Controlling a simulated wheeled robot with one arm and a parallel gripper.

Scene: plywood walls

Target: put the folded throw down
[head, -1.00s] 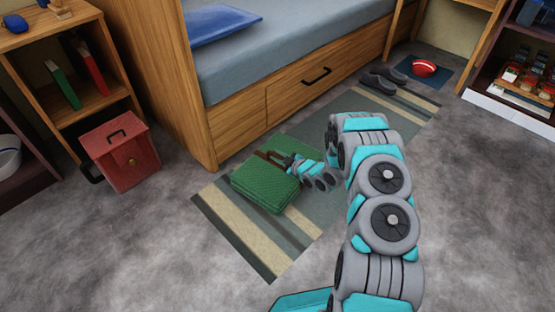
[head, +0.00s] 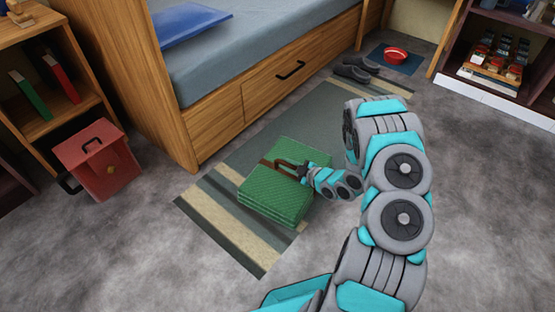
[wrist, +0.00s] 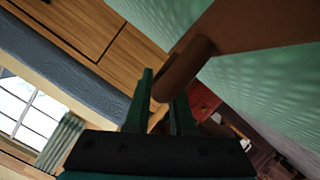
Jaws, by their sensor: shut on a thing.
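The folded throw (head: 282,190) is a thick green bundle with a brown strap and handle (head: 287,164). In the head view it shows over the striped rug (head: 225,215), beside the bed; I cannot tell whether it touches the rug. My gripper (head: 305,172) is at the right side of the throw, shut on the brown handle. In the wrist view the dark fingers (wrist: 160,103) close around the brown handle (wrist: 183,68), and the green cloth (wrist: 262,95) fills the upper right. The underside of the throw is hidden.
The bed (head: 230,115) with its drawer stands behind the rug. A red box (head: 97,160) is at the left by a shelf. Dark shoes (head: 355,72) and a red bowl (head: 396,55) on a blue mat lie at the back right. Grey floor is clear at the front.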

